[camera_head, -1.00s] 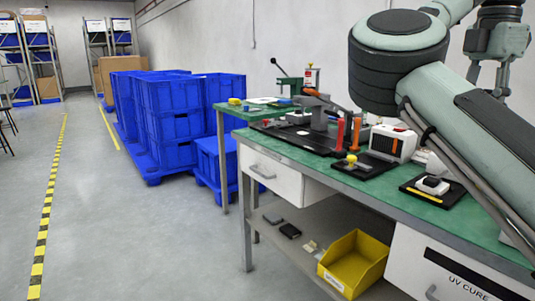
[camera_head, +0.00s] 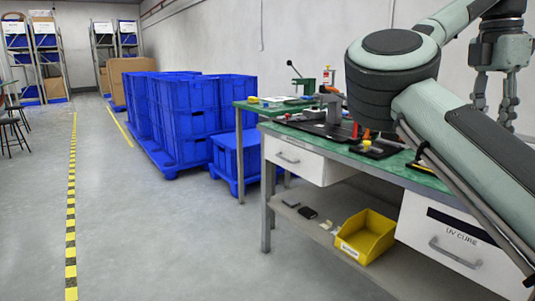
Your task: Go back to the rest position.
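My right arm comes in from the right edge and folds back on itself in front of the wall. My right gripper (camera_head: 495,104) hangs fingers-down at the upper right, above the green bench. Its two fingers are apart, with nothing visible between them. My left gripper is not in view. No object is in contact with the visible gripper.
A green-topped workbench (camera_head: 335,153) with tools and fixtures stands at the right, partly hidden by my arm. A yellow bin (camera_head: 366,243) sits on its lower shelf. Blue crates (camera_head: 184,110) are stacked behind. The floor (camera_head: 165,240) at left is clear along a yellow-black line.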

